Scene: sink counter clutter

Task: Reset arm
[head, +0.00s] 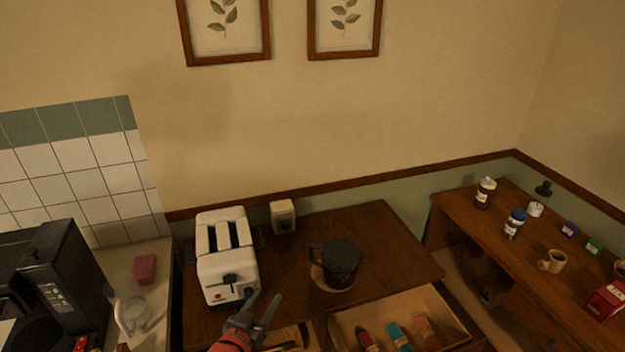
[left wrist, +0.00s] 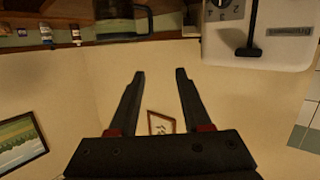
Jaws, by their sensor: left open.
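My left gripper (head: 266,298) is low in the middle of the head view, in front of the white toaster (head: 224,268) and at its right front corner. In the left wrist view its two fingers (left wrist: 160,72) are spread apart with nothing between them. That view is upside down; the toaster (left wrist: 285,45) shows at its top right. I cannot tell whether the gripper touches the toaster. My right gripper is not seen.
An open drawer (head: 452,325) with several coloured items juts out at the lower right. A black coffee machine (head: 55,285) and a glass jug (head: 130,315) stand at the left. A side table (head: 465,215) at the right holds jars and a cup (head: 552,261).

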